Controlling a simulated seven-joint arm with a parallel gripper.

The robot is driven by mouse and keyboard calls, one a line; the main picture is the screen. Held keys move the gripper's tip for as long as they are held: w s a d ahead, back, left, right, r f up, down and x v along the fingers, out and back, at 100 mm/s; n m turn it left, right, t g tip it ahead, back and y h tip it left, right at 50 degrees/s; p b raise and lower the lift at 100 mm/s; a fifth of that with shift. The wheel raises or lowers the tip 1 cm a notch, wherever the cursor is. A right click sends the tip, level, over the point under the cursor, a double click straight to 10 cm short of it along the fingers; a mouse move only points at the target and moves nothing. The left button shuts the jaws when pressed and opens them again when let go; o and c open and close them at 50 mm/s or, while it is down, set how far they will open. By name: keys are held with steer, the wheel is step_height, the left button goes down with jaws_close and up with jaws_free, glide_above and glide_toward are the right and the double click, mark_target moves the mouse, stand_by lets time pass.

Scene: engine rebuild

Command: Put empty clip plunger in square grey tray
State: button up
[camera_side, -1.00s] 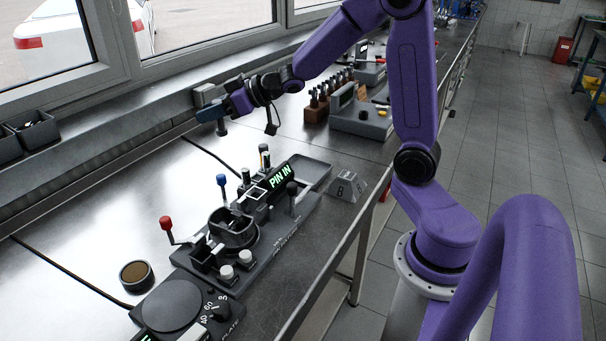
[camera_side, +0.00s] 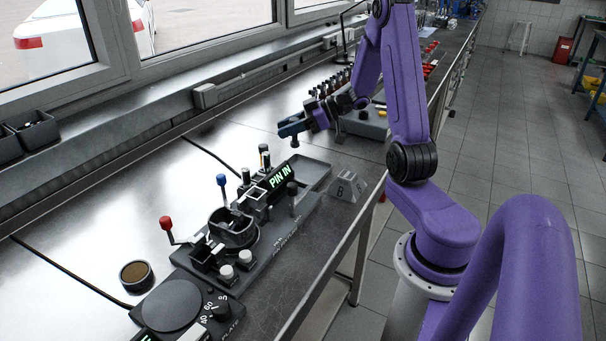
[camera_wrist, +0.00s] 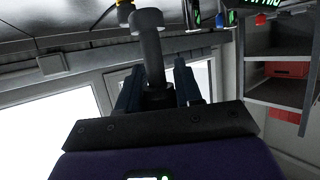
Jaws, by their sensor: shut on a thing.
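My gripper (camera_side: 284,129) is shut on the clip plunger and holds it in the air above the bench, just behind the fixture's far end. The plunger (camera_wrist: 152,50) shows in the wrist view as a grey rod with a wider round head, standing out between my two dark fingers. In the side view only a small dark end of the plunger (camera_side: 294,143) shows below the fingers. A shallow grey tray (camera_side: 318,170) is at the fixture's far end, below and to the right of my gripper. Its visible floor looks bare.
The fixture has a lit "PIN IN" display (camera_side: 279,177), a blue-topped lever (camera_side: 221,181) and a red-topped lever (camera_side: 166,223). A grey block marked B (camera_side: 346,187) stands right of the tray. The bench left of the fixture is mostly clear.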

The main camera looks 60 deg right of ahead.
steer(key=shift+s+d+f, duration=0.4)
steer(key=shift+s+d, duration=0.15)
steer(key=shift+s, duration=0.2)
steer(key=shift+s+d+f, duration=0.1)
steer(key=shift+s+f, duration=0.05)
steer(key=shift+f, duration=0.15)
glide_above(298, 174)
steer(key=shift+f, duration=3.75)
steer(key=o, duration=1)
steer(key=shift+f, duration=0.15)
steer(key=shift+o, duration=0.2)
steer(key=shift+d+r, duration=0.1)
steer(key=shift+r, duration=0.15)
steer(key=v, duration=1.1)
steer(key=shift+s+d+r, duration=0.15)
steer(key=shift+s+d, duration=0.05)
steer(key=shift+d, duration=0.05)
